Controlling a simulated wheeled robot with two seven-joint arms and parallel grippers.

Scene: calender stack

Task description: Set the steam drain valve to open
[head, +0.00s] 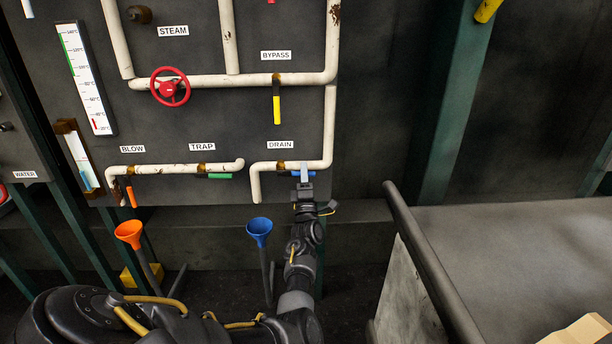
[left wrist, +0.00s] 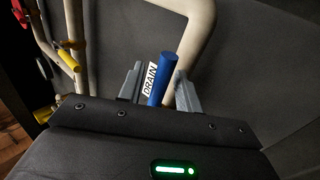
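The drain valve has a blue lever handle (head: 310,173) on the pale pipe under the DRAIN label (head: 280,144). In the head view the handle lies level, along the horizontal pipe run, partly hidden by my left gripper (head: 304,178). In the left wrist view the blue handle (left wrist: 163,80) stands between the two grey fingers of my left gripper (left wrist: 159,90). The fingers are apart, with a gap visible on the handle's left side. Whether the right finger touches it I cannot tell. My right gripper is not in view.
Nearby are the green trap handle (head: 220,176), the orange blow handle (head: 131,194), the yellow bypass handle (head: 276,109) and the red steam wheel (head: 170,87). A blue funnel (head: 259,229) and an orange funnel (head: 129,232) stand below. A grey bench (head: 510,250) is at right.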

